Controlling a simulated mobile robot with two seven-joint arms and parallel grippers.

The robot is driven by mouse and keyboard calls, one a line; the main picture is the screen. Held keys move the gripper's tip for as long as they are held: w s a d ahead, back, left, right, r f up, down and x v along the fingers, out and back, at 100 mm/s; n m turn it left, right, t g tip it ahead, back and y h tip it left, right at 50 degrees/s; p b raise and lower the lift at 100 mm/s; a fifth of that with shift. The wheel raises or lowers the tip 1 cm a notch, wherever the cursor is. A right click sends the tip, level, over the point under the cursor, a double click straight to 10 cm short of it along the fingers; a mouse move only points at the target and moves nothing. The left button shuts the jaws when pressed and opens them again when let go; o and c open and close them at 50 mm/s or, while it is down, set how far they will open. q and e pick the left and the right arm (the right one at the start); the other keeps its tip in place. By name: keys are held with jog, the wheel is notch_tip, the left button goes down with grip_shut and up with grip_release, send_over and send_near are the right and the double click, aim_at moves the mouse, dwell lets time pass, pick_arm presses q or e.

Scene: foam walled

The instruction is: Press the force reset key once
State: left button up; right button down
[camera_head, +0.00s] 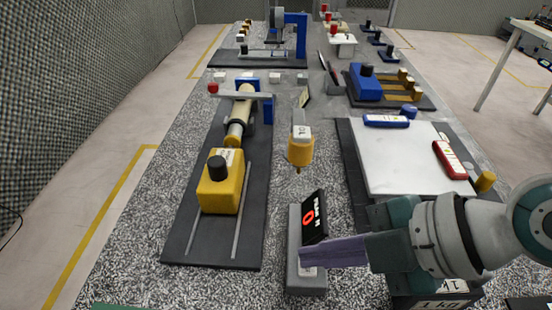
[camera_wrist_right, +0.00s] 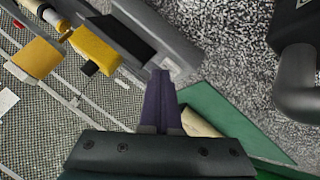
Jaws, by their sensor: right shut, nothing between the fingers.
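A grey display unit (camera_head: 293,245) with a sloped black screen (camera_head: 314,216) showing red and white marks stands on the near part of the bench. A small pale labelled key (camera_head: 308,271) is on its low front part, partly covered by my fingers. The unit also shows in the right wrist view (camera_wrist_right: 165,35), with the pale key patch (camera_wrist_right: 172,69) just past the fingertips. My right gripper (camera_head: 306,254) comes in from the right, its purple fingers shut and empty, tips over the key area. I cannot tell whether they touch the key. My left gripper is not in view.
A yellow block (camera_head: 221,190) on a dark railed base lies to the left. A hanging yellow cylinder (camera_head: 300,152) is behind the unit. A white plate (camera_head: 395,160) with a blue and a red handheld device is at the right. Dark weights stand below my right wrist.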

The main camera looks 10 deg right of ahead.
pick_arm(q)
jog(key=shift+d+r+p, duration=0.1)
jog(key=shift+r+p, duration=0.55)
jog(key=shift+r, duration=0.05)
pick_arm(e)
jog(key=shift+r, duration=0.8)
pick_arm(q)
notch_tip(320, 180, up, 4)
jog(key=p, duration=0.4)
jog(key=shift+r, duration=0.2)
pick_arm(e)
notch_tip(320, 180, up, 5)
jog(key=shift+r, duration=0.1)
jog(key=s+d+r+m+g+h+p, duration=0.1)
jog(key=s+d+r+m+h, duration=0.1)
jog(key=s+d+m+h, duration=0.5)
jog(key=s+r+m+p, duration=0.1)
jog(key=s+r+m, duration=0.25)
jog(key=m, duration=0.65)
pick_arm(q)
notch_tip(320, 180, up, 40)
jog(key=p, duration=3.8)
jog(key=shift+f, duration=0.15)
pick_arm(e)
notch_tip(320, 180, up, 37)
jog(key=s+d+m, duration=0.1)
jog(key=shift+s+r+g, duration=0.15)
jog(key=shift+g, duration=0.15)
